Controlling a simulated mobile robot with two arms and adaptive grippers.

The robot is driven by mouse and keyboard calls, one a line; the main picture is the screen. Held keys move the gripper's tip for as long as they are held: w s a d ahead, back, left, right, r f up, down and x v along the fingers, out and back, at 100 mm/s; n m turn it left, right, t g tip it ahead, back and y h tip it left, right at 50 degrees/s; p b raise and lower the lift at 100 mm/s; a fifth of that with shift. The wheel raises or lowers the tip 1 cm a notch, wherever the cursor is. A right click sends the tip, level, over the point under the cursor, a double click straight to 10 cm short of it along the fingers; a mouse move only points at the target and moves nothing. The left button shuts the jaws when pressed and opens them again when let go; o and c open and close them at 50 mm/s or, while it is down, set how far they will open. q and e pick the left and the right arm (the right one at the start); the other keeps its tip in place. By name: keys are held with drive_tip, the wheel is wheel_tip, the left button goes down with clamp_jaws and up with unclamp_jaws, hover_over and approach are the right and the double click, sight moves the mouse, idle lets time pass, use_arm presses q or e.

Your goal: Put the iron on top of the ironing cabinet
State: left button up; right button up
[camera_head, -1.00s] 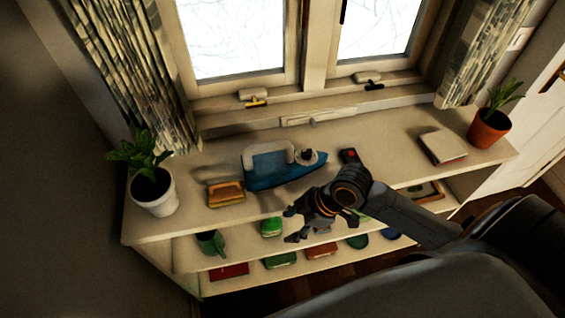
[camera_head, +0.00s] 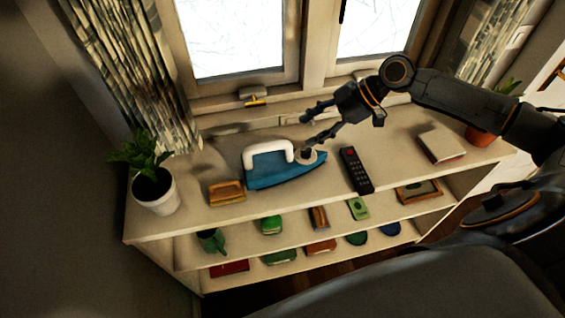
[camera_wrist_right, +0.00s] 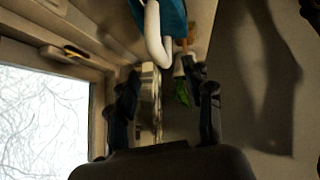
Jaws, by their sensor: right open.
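The iron (camera_head: 284,176), blue with a white handle, lies on the top board of a low shelf (camera_head: 310,195) under the window. My right gripper (camera_head: 304,132) is open, its fingers pointing left over the front end of the iron, near the grey dial. I cannot tell whether the lower finger touches it. In the right wrist view the fingers (camera_wrist_right: 165,100) are apart with nothing held between them, and the iron's white handle (camera_wrist_right: 154,35) shows ahead at the top. My left gripper is not in view. No ironing cabinet can be made out.
On the shelf top are a black remote (camera_head: 356,170), a brown brush-like block (camera_head: 227,193), a book (camera_head: 442,146) and potted plants at the left (camera_head: 155,192) and right (camera_head: 481,136). Small items fill the lower boards. The window stands close behind.

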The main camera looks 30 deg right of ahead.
sight(286, 141)
drive_tip(key=p+x, duration=0.1)
drive_tip(key=x, duration=0.4)
drive_tip(key=shift+w, duration=0.1)
drive_tip(key=p+x, duration=0.2)
drive_tip(key=x, duration=0.1)
drive_tip(key=p+x, duration=0.1)
drive_tip(key=shift+w+f, duration=0.3)
drive_tip(key=shift+w, duration=0.05)
drive_tip(key=shift+w+a+f, duration=0.1)
drive_tip(key=shift+a+f, duration=0.15)
drive_tip(key=shift+f, duration=0.15)
drive_tip(key=shift+c, duration=0.2)
clamp_jaws()
drive_tip(key=shift+w+r, duration=0.1)
drive_tip(key=shift+r, duration=0.1)
